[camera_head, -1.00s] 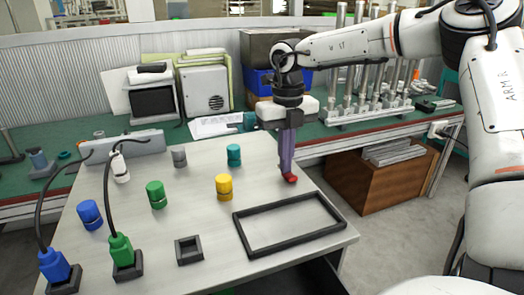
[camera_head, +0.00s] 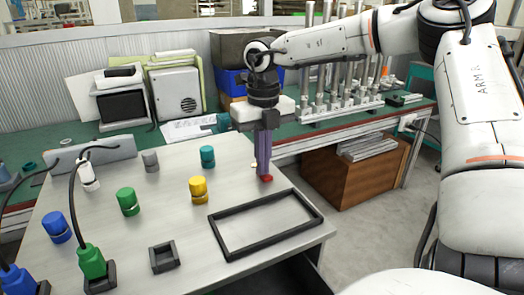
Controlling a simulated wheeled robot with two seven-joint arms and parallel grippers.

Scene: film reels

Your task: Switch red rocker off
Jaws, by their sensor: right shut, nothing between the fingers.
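The red rocker (camera_head: 268,178) shows as a small red piece on the grey panel (camera_head: 235,186), near its right edge. My right gripper (camera_head: 262,172) points straight down at it, fingers shut and empty. The fingertips are at the rocker, touching it or just above; I cannot tell which. The fingers and tips hide part of the rocker, and its tilt cannot be read. My left gripper is not in view.
A black rectangular frame (camera_head: 266,254) lies on the panel in front of the gripper. A yellow knob (camera_head: 198,189), a teal knob (camera_head: 207,156) and a green knob (camera_head: 128,201) stand to the left. Corded green (camera_head: 92,262) and blue (camera_head: 17,281) plugs stand front left.

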